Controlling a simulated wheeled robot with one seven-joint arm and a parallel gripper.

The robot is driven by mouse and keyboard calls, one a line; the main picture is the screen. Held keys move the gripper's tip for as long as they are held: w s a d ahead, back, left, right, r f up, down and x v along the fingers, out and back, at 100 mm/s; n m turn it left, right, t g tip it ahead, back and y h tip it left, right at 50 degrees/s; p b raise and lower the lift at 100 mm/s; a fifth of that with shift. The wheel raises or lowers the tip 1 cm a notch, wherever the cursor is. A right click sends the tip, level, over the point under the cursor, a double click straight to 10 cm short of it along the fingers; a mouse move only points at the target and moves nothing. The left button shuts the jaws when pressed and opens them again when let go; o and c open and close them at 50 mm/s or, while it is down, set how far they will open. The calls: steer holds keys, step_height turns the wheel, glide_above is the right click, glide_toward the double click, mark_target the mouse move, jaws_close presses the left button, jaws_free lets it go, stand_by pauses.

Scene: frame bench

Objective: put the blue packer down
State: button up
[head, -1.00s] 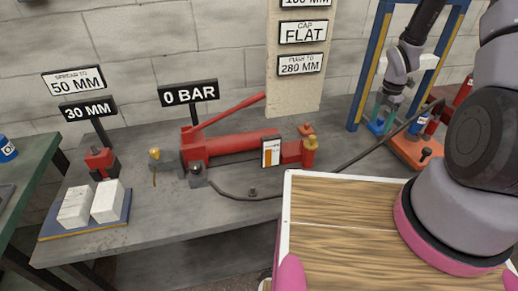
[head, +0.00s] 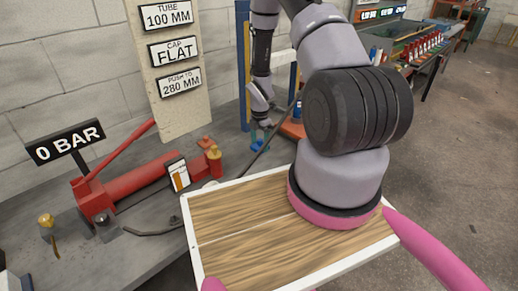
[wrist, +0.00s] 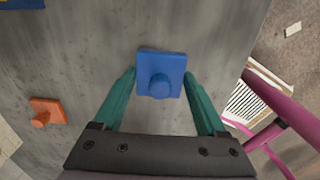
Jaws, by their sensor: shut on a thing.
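The blue packer (wrist: 160,75) is a square blue plate with a round knob on top. In the wrist view it lies between the two teal fingers of my gripper (wrist: 160,80), which is shut on it. Grey bench top (wrist: 85,50) shows below and around it; I cannot tell whether it touches the bench. In the head view my gripper (head: 260,133) is small and far off, by the blue and yellow press frame, low over the bench, and the packer is hard to make out.
An orange knobbed piece (wrist: 47,111) lies on the bench to the left in the wrist view. A red hand pump (head: 135,180) stands left of my gripper in the head view, with a hose on the bench. A blue and yellow post (head: 243,65) rises close beside my arm.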

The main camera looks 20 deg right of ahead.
steer(key=shift+f, duration=1.4)
steer(key=shift+f, duration=0.1)
steer(key=o, duration=1.5)
step_height(320, 180, up, 12)
steer(key=shift+r, duration=0.25)
step_height(320, 180, up, 13)
steer(key=m+t, duration=0.1)
steer(key=m, duration=0.4)
step_height(320, 180, up, 17)
steer(key=m+t, duration=0.2)
steer(key=m, duration=0.6)
glide_above(260, 140)
steer(key=s+a, duration=0.2)
steer(key=s, duration=0.3)
steer(key=s+a+r+m+t+y, duration=0.1)
steer(key=s+a+r+m+t, duration=0.1)
steer(key=s+r+m, duration=0.4)
steer(key=s+a+r+m+t+y, duration=0.1)
steer(key=s+a+r+m+t, duration=0.1)
steer(key=s+r+m, duration=0.5)
steer(key=s+a+r, duration=0.1)
steer(key=s, duration=0.3)
steer(key=shift+s+a+r+m, duration=0.25)
steer(key=shift+a+m, duration=0.05)
steer(key=shift+a, duration=0.05)
